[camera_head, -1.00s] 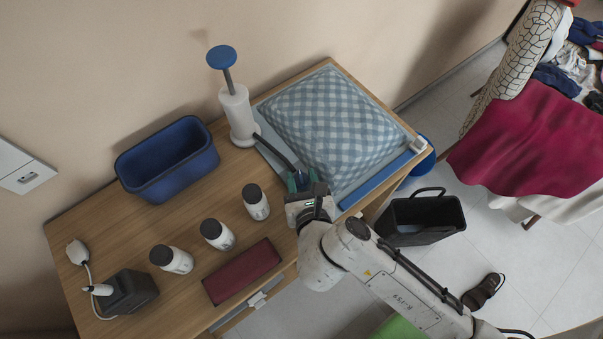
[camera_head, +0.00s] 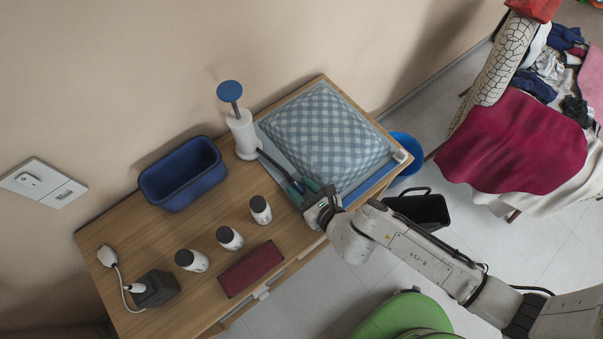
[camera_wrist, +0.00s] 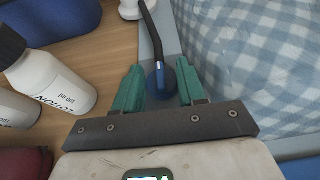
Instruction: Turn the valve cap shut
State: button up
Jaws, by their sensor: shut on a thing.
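The blue round valve cap (camera_wrist: 161,84) sits between the green fingers of my gripper (camera_wrist: 158,90) in the wrist view. My gripper is shut on it, one finger on each side. The end of a black hose (camera_wrist: 152,35) reaches the cap; I cannot tell how it joins. In the head view my gripper (camera_head: 303,189) is at the front left edge of the clear bag (camera_head: 357,190), which holds a blue checked cushion (camera_head: 325,135). The hose runs back to a white pump (camera_head: 243,135) with a blue knob. The cap is mostly hidden there.
On the wooden table stand a blue bin (camera_head: 183,174), several white bottles including one (camera_head: 260,209) near my gripper, a dark red box (camera_head: 250,268) and a black block with a plug (camera_head: 155,288). A black basket (camera_head: 420,209) and green chair (camera_head: 405,315) are beside the table.

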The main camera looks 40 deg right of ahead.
jog(key=shift+s, duration=0.1)
dwell(0.5)
jog(key=o, duration=1)
jog(key=b+v, duration=0.1)
jog(key=v, duration=0.9)
jog(key=shift+s+d+r, duration=0.15)
jog(key=shift+s+r, duration=0.05)
jog(key=shift+s, duration=0.1)
